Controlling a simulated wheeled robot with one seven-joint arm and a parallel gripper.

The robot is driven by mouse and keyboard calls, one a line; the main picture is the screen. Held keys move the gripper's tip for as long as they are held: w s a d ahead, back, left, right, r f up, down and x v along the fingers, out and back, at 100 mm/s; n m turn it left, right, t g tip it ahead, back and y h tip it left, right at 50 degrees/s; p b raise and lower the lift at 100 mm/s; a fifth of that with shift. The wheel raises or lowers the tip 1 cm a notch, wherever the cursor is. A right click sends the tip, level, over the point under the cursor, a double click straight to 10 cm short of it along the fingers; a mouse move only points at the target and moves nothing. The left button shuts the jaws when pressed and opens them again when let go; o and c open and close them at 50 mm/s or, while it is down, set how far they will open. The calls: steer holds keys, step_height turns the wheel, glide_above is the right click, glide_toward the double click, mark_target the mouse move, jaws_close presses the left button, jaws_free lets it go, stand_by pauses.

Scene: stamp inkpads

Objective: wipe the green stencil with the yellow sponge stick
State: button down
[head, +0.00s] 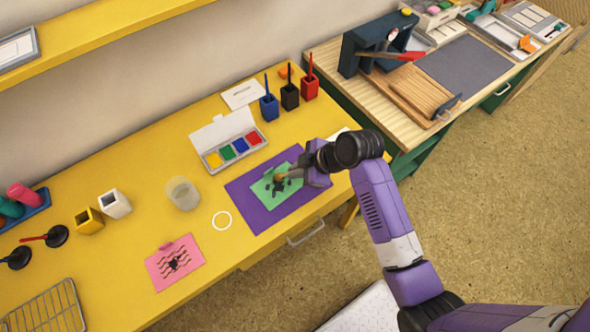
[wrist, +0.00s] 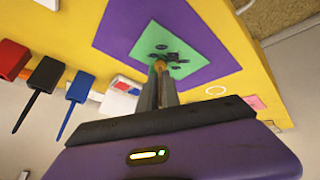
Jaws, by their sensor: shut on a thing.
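The green stencil (head: 263,191) lies on a purple mat (head: 245,193) on the yellow table, with dark cut-out shapes in its middle. It also shows in the wrist view (wrist: 148,38). My gripper (head: 299,172) is over the right part of the stencil, shut on the sponge stick (head: 281,177). The stick's yellowish-brown tip (wrist: 160,67) points at the dark shapes. I cannot tell whether it touches the stencil. The rest of the stick is hidden between my fingers.
An open inkpad box (head: 213,160) with several colours stands behind the mat. Blue (head: 269,107), black (head: 290,97) and red (head: 310,88) holders with sticks stand at the back right. A clear cup (head: 183,194), white ring (head: 222,221) and pink stencil card (head: 160,274) are left of the mat.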

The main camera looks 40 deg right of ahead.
steer(key=shift+a, duration=0.55)
steer(key=shift+s+a+p, duration=0.1)
steer(key=shift+a+p, duration=0.25)
steer(key=shift+a, duration=0.25)
steer(key=shift+d, duration=0.15)
steer(key=shift+d, duration=0.55)
steer(key=shift+d, duration=0.55)
steer(key=shift+r+p, duration=0.15)
steer(key=shift+p, duration=0.15)
